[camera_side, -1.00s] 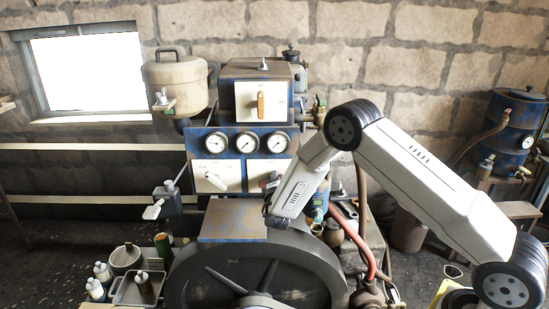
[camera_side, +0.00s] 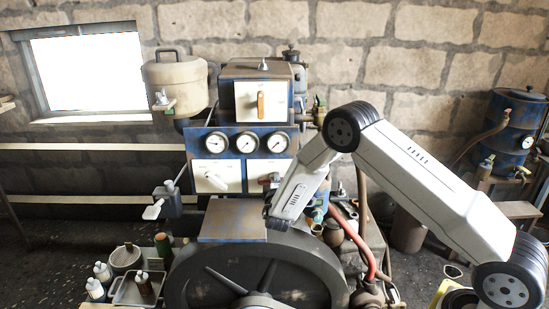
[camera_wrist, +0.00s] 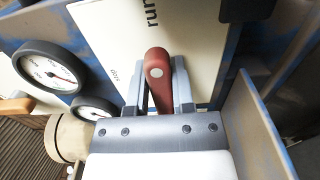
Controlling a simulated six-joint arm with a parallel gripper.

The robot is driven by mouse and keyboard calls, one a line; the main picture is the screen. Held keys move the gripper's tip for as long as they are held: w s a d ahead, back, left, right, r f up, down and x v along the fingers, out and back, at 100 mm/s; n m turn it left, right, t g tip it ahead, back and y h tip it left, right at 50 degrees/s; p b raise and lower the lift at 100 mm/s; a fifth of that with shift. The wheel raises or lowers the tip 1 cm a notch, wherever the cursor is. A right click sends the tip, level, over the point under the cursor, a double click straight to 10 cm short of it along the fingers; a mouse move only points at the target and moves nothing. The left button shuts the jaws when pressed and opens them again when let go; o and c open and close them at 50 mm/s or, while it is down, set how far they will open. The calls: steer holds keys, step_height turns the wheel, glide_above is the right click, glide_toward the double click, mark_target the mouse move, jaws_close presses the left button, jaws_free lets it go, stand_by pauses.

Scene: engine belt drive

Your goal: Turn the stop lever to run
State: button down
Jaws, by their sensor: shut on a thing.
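The stop lever (camera_wrist: 158,75) is a red-brown bar with a pale round spot near one end. It stands over a white plate (camera_wrist: 105,25) marked "run" at the top of the wrist view and, in smaller letters, "stop" to the left of the lever. My gripper (camera_wrist: 160,82) is shut on the lever, a grey finger on each side. In the side view, part of the red lever (camera_side: 269,180) shows beside the end of my arm, which hides much of the right-hand plate and the fingers.
Three dials (camera_side: 247,142) sit above the plates. A second white plate with a pale lever (camera_side: 215,178) is to the left. In the wrist view, a blue wall (camera_wrist: 262,120) stands close on the right and a black block (camera_wrist: 246,9) at the top. A large wheel (camera_side: 190,275) is below.

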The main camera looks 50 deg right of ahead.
steer(key=shift+c, duration=2.4)
jaws_free()
steer(key=shift+a, duration=0.1)
steer(key=v, duration=0.7)
steer(key=shift+s+a, duration=0.25)
steer(key=shift+s, duration=0.1)
